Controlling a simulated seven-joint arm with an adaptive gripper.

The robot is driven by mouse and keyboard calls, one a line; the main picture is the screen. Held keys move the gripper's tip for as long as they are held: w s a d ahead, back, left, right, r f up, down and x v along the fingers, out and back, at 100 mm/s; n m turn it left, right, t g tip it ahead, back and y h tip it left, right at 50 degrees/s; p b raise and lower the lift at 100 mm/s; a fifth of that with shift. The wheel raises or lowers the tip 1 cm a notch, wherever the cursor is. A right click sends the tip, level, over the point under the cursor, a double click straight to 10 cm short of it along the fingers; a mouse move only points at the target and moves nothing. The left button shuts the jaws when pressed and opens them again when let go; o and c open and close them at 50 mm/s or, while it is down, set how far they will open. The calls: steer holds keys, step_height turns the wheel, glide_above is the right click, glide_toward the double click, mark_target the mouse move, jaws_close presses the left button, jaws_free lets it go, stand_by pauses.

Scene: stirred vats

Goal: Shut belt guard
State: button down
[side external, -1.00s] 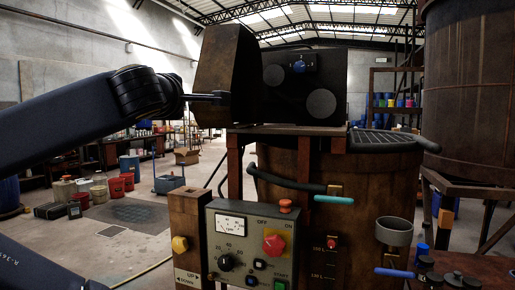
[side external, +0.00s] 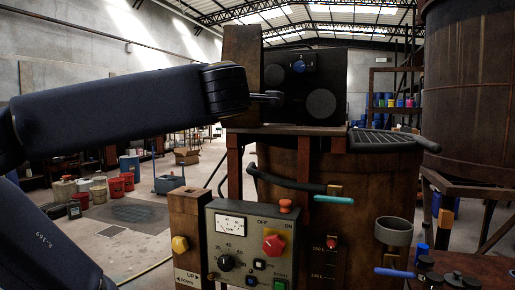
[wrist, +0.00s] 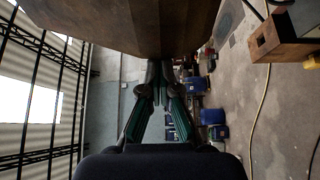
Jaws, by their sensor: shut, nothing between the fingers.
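The belt guard (side external: 241,50) is a brown, rusty box-like cover at the left of the black drive housing (side external: 328,65). It shows as a narrow upright face, and two dark round discs and a blue knob on the housing are still uncovered. My gripper (side external: 279,97) is shut and empty, its tip in front of the guard's right edge and the housing in the side view. In the wrist view the guard (wrist: 125,25) fills the top, with my closed fingers (wrist: 159,82) at its edge. I cannot tell whether they touch it.
A control box (side external: 252,245) with a dial, red knob and buttons stands below. A black handle bar (side external: 285,181), a grey cup (side external: 394,231) and a rusty vat (side external: 375,185) are nearby. Buckets (side external: 116,188) stand on the floor far behind. Open air lies left of the guard.

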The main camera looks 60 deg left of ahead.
steer(key=w, duration=3.4)
steer(key=shift+w+a, duration=0.15)
steer(key=shift+w, duration=0.05)
steer(key=shift+w+a, duration=0.45)
steer(key=shift+w, duration=0.25)
steer(key=shift+w+a, duration=0.45)
steer(key=shift+w, duration=0.2)
